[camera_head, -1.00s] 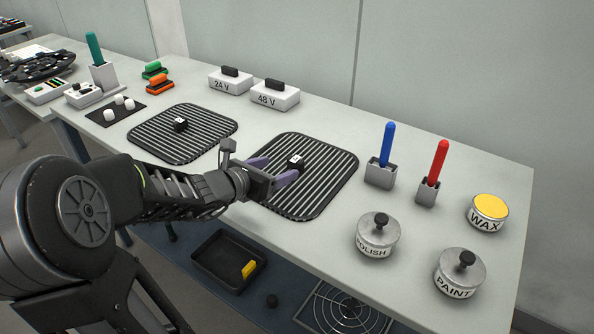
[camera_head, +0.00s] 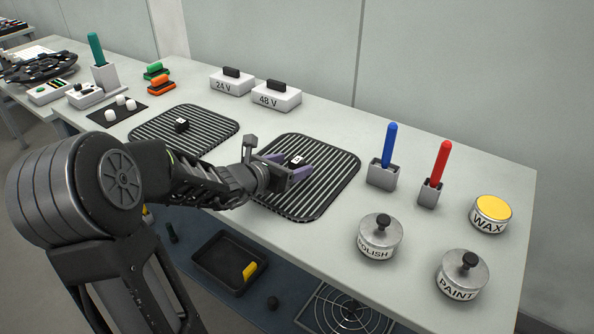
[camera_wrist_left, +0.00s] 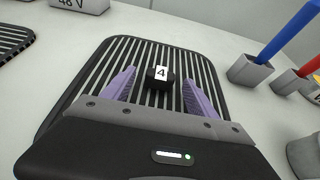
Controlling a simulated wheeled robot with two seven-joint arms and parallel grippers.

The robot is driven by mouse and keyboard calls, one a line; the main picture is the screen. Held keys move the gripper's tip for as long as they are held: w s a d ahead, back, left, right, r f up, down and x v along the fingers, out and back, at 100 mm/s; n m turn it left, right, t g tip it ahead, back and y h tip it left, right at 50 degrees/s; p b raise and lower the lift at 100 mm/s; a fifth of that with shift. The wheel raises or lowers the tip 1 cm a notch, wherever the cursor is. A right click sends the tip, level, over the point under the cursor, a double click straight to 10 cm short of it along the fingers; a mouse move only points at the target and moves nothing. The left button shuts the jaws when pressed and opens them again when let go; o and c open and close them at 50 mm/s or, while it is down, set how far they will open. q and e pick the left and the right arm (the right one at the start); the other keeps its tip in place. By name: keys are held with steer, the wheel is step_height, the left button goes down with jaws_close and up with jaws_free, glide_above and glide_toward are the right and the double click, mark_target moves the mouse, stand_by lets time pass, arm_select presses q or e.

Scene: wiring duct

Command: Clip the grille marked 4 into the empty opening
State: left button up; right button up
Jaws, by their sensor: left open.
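The grille marked 4 (camera_head: 325,178) is a dark slatted panel with rounded corners lying flat on the table. In the left wrist view the knob shows between the fingertips, with gaps on both sides. A second slatted grille (camera_head: 205,125) lies to the left; its label is too small to read. I cannot make out the empty opening.
White 24 V (camera_head: 231,84) and 48 V (camera_head: 276,97) blocks stand behind the grilles. Blue (camera_head: 388,146) and red (camera_head: 440,160) handles stand in holders at right, near the polish (camera_head: 380,240), paint (camera_head: 461,277) and wax (camera_head: 491,216) tins. A dark tray (camera_head: 212,258) sits below the table.

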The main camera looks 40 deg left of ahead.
arm_select(q)
steer(key=shift+x, duration=0.8)
jaws_close()
stand_by(0.5)
